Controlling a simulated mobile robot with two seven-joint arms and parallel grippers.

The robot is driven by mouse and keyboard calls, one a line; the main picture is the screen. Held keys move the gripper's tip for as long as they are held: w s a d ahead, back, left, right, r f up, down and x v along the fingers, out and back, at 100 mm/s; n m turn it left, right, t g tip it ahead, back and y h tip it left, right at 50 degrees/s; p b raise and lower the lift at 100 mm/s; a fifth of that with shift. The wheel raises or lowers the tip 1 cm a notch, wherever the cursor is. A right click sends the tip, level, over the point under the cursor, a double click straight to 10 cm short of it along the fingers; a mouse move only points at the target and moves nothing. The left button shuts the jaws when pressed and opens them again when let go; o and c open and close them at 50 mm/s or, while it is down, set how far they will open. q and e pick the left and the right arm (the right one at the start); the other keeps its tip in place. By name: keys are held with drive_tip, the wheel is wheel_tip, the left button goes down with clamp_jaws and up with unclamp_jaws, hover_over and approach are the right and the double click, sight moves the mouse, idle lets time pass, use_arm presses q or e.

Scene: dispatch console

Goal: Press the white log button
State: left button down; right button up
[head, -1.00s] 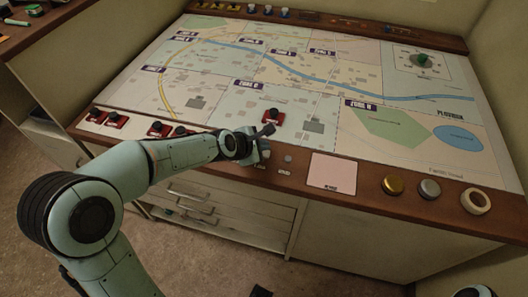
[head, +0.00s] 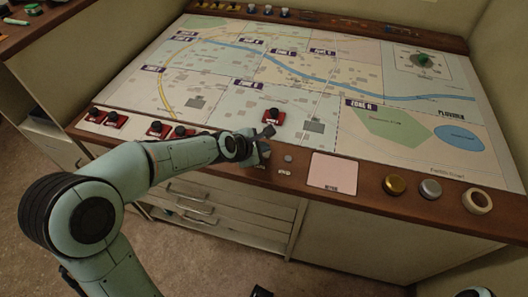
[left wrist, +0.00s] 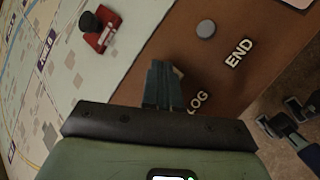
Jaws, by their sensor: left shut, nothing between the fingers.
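My left gripper (left wrist: 163,85) is shut and empty, its fingers pointing at the wooden console edge. In the left wrist view, a small part of the pale log button (left wrist: 179,73) shows just behind the fingertips. The LOG label (left wrist: 198,102) is beside them, partly cut off by the gripper body. I cannot tell whether the fingertips touch the button. In the head view, the left gripper (head: 263,148) hovers at or just above the front rail and hides the log button.
The grey END button (left wrist: 205,30) is close by, also in the head view (head: 288,158). A red-based switch (head: 273,117) stands on the map behind the gripper.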

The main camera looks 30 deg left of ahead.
use_arm(q)
drive_tip(key=shift+f+b, duration=0.3)
drive_tip(key=shift+f, duration=0.1)
use_arm(e)
drive_tip(key=shift+f, duration=0.3)
use_arm(q)
drive_tip(key=shift+r+p, duration=0.8)
drive_tip(key=shift+p, duration=0.15)
use_arm(e)
drive_tip(key=shift+w+r, duration=0.2)
drive_tip(key=shift+r, duration=0.75)
use_arm(q)
wheel_tip(320, 180, up, 3)
drive_tip(key=p, duration=0.2)
drive_tip(key=shift+f+p, duration=0.1)
drive_tip(key=shift+p, duration=0.3)
wheel_tip(320, 180, up, 2)
drive_tip(key=shift+r+p, duration=0.2)
drive_tip(key=shift+p, duration=1)
drive_tip(key=shift+f, duration=0.1)
use_arm(e)
drive_tip(key=r, duration=0.1)
drive_tip(key=w+r, duration=0.1)
drive_tip(key=r, duration=0.3)
drive_tip(key=shift+w+r, duration=0.15)
drive_tip(key=shift+w, duration=0.25)
drive_tip(key=shift+s, duration=0.1)
